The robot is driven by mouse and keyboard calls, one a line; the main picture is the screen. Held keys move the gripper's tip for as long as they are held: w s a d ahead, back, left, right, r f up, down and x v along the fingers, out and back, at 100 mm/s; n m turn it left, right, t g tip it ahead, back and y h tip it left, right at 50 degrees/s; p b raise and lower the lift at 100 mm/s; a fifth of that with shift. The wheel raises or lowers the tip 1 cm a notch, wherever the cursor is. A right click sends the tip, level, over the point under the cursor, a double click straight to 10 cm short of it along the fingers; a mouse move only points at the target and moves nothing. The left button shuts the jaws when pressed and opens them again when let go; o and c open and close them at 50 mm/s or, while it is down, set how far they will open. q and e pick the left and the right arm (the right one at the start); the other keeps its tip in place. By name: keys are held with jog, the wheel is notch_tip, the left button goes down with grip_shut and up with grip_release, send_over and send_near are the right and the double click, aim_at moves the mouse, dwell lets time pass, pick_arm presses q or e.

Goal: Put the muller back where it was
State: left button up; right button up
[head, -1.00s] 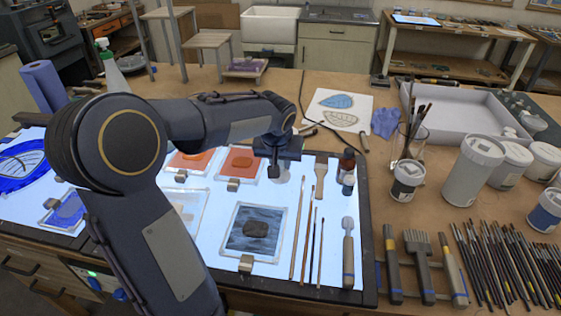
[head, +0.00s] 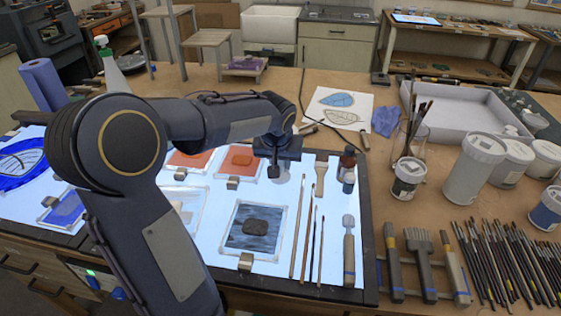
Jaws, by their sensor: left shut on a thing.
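My left gripper (head: 275,171) is over the lit panel (head: 335,200), near its back edge, right of the orange glass samples. It points down and is shut on the muller (head: 284,174). The muller is pale and clear, hard to make out against the light, and partly hidden by the gripper. I cannot tell whether its base touches the panel. My right gripper is not in view.
Small bottles (head: 347,168) and a flat brush (head: 321,176) are close on the right. An orange glass sample (head: 240,160) is close on the left. A dark blue-grey sample (head: 255,227) and several thin brushes lie in front. My left arm hides much of the panel.

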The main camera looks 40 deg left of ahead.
pick_arm(q)
jog(key=shift+f, duration=0.15)
jog(key=o, duration=1)
jog(key=shift+c, duration=0.2)
jog(key=v, duration=0.7)
jog(key=shift+r, duration=0.35)
jog(key=shift+s, duration=0.1)
